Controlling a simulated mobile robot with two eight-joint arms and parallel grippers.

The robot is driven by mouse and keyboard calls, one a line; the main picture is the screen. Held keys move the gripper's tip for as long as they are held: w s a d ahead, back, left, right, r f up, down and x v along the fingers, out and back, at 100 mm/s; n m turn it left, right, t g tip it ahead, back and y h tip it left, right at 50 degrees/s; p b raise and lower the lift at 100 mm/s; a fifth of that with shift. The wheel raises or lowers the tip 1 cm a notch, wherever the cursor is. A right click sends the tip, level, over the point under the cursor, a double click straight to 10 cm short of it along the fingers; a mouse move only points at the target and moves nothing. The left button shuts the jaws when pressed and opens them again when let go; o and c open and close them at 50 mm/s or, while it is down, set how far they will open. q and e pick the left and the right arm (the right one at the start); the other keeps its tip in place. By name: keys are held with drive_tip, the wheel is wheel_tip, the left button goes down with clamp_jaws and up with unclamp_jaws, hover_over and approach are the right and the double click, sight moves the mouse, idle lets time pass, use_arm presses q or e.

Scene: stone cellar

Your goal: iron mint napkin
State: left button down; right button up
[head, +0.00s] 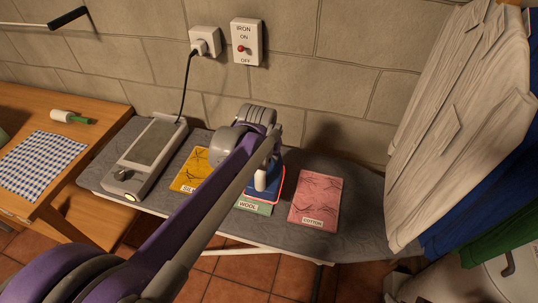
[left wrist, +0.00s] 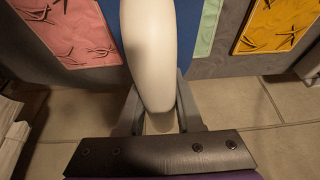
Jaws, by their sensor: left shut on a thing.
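The mint napkin (head: 256,208), tagged WOOL, lies on the grey ironing board (head: 352,230) between a yellow and a pink cloth. The iron (head: 278,180), blue with a pink edge and a white handle, covers most of it. A strip of the mint napkin (left wrist: 205,28) shows beside the iron in the left wrist view. My left gripper (head: 262,172) is shut on the iron's white handle (left wrist: 150,50). I cannot tell whether the iron touches the napkin. My right gripper is not in view.
The yellow cloth (head: 190,170) and pink cotton cloth (head: 316,197) flank the napkin. A grey iron stand (head: 150,150) with a lit lamp is corded to the wall socket (head: 205,41). The iron switch (head: 246,42) is beside it. Hanging clothes (head: 460,110) crowd the right.

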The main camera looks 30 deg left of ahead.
sight(269, 167)
use_arm(q)
drive_tip(key=shift+f+b, duration=1.05)
drive_tip(key=shift+f, duration=0.85)
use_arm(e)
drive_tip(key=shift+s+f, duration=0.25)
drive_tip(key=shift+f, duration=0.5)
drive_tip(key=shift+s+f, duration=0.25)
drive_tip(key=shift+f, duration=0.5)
use_arm(q)
drive_tip(key=shift+f+b, duration=0.35)
drive_tip(key=shift+f, duration=0.25)
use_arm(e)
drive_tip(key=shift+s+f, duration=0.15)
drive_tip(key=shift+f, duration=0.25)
use_arm(q)
drive_tip(key=shift+r+p, duration=1.8)
drive_tip(key=shift+r, duration=1.25)
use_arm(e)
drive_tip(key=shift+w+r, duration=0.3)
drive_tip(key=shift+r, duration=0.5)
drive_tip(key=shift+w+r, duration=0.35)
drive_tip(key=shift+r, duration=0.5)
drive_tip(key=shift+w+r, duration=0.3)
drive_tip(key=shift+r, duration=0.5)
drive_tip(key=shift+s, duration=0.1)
use_arm(q)
drive_tip(key=shift+a+r, duration=0.1)
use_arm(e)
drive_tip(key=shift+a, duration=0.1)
